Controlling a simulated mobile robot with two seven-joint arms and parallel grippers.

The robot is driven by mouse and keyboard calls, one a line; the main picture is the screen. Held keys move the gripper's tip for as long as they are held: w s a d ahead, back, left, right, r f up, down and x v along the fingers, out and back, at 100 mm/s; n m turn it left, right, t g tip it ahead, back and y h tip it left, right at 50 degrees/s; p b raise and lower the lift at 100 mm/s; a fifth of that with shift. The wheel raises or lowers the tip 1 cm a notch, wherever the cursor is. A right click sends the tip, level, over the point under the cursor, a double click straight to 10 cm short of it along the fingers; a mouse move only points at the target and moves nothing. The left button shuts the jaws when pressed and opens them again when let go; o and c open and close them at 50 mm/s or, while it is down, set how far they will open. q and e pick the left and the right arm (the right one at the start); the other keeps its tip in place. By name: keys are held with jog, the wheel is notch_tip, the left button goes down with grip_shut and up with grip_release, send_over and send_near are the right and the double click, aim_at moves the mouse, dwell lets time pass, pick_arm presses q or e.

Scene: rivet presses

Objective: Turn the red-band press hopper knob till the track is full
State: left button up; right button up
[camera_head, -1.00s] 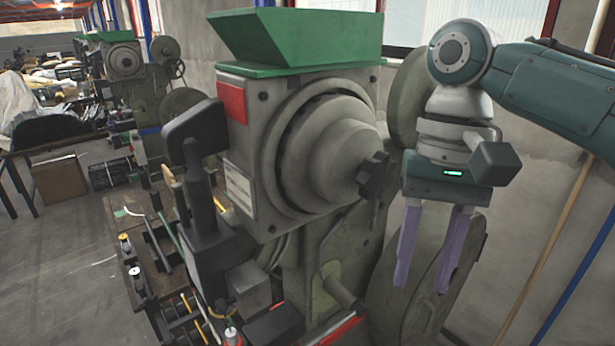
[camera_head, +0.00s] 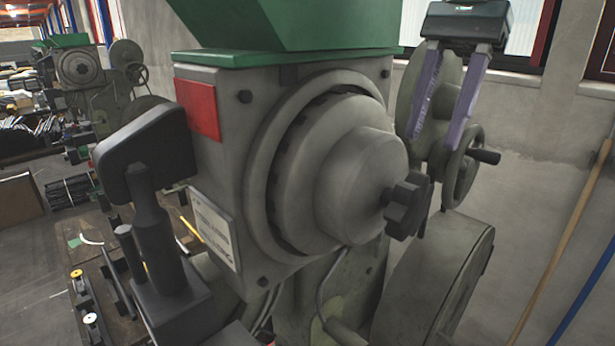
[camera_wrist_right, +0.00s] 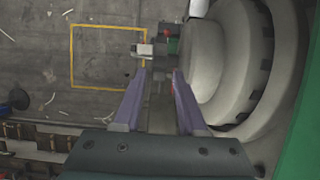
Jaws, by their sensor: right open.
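The red-band press fills the middle of the head view, with a red patch (camera_head: 197,109) on its grey housing and a green hopper (camera_head: 300,22) on top. Its black lobed knob (camera_head: 408,205) sticks out from the round grey hub (camera_head: 355,175). My right gripper (camera_head: 435,140) is open and empty, fingers pointing down, above and slightly right of the knob in the picture and apart from it. I cannot make out the track. My left gripper is not in view.
A handwheel with a crank (camera_head: 462,165) stands behind the fingers. A black lever head (camera_head: 145,155) rises at the press's left. A large grey-green round guard (camera_head: 440,280) sits below right. Another press (camera_head: 90,75) is far left.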

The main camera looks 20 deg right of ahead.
aim_at(419, 178)
jog(key=p+x, duration=0.3)
jog(key=x, duration=0.5)
jog(key=shift+s, duration=0.1)
jog(key=shift+f+p, duration=0.25)
jog(key=shift+p, duration=0.05)
grip_shut()
